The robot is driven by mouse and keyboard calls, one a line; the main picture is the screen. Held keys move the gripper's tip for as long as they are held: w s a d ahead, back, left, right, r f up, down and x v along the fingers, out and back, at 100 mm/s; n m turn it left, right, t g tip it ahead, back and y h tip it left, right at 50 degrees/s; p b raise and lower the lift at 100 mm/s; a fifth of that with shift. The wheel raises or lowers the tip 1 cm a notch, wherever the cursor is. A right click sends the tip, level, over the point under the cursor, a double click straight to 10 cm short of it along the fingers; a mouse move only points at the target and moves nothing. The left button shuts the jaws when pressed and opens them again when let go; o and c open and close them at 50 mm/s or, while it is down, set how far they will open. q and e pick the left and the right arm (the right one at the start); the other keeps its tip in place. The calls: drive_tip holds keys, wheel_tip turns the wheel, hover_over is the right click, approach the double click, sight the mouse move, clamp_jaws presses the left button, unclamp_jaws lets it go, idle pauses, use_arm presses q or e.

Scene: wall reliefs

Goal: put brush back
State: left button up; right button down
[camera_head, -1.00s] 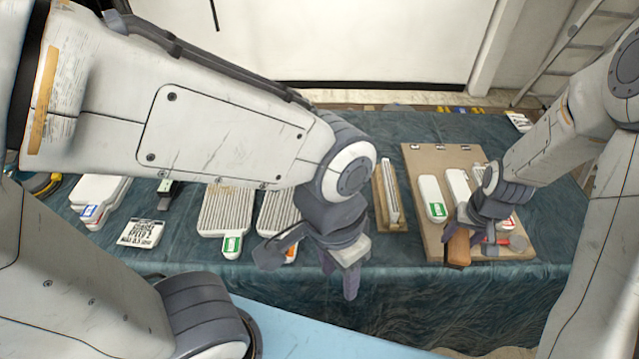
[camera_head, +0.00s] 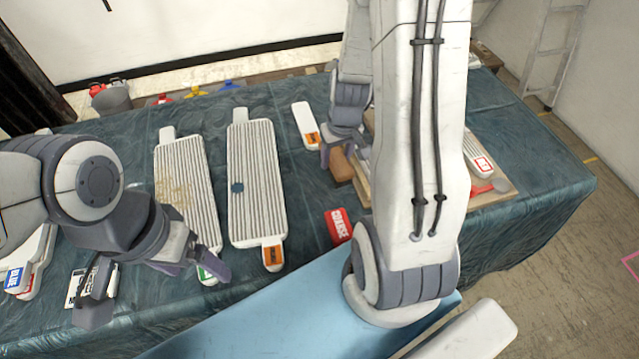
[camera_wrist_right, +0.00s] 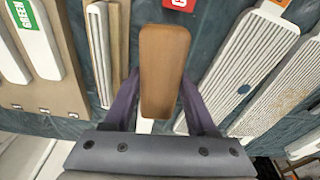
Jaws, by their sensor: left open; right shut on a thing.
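The brush (camera_head: 341,164) shows as a brown wooden block. My right gripper (camera_head: 340,146) is shut on it, just left of the brown board's edge in the head view. In the right wrist view the brush (camera_wrist_right: 163,70) points away between the two fingers of my right gripper (camera_wrist_right: 160,95). Bristles cannot be made out. How far it is above the cloth is unclear. My left gripper (camera_head: 158,288) is open and empty, over the front left of the table by a ribbed panel with a green label. My right arm hides much of the board.
Two ribbed panels (camera_head: 258,180) lie mid-table. A red card (camera_head: 338,227) lies near the front edge. The brown board (camera_wrist_right: 45,85) carries white pieces; a narrow block on wood (camera_wrist_right: 103,45) lies beside it.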

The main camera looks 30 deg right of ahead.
drive_tip(key=s+d+f+m+b, duration=0.1)
drive_tip(key=s+d, duration=0.3)
drive_tip(key=s, duration=0.1)
drive_tip(key=w+a+f+p, duration=0.1)
drive_tip(key=w+f, duration=0.1)
drive_tip(key=w, duration=0.1)
drive_tip(key=w+a+f+p, duration=0.1)
drive_tip(key=w+f, duration=0.1)
drive_tip(key=w, duration=0.2)
drive_tip(key=w+a+f+p, duration=0.1)
drive_tip(key=w+f, duration=0.1)
drive_tip(key=w, duration=0.1)
drive_tip(key=shift+w+a+f+p, duration=0.15)
drive_tip(key=shift+f+p, duration=0.2)
drive_tip(key=shift+w+f, duration=0.15)
drive_tip(key=shift+f, duration=0.05)
wheel_tip(320, 180, down, 4)
drive_tip(key=b, duration=0.4)
drive_tip(key=shift+f, duration=0.15)
use_arm(q)
drive_tip(key=shift+a+f, duration=0.15)
drive_tip(key=shift+f, duration=0.8)
drive_tip(key=shift+s, duration=0.1)
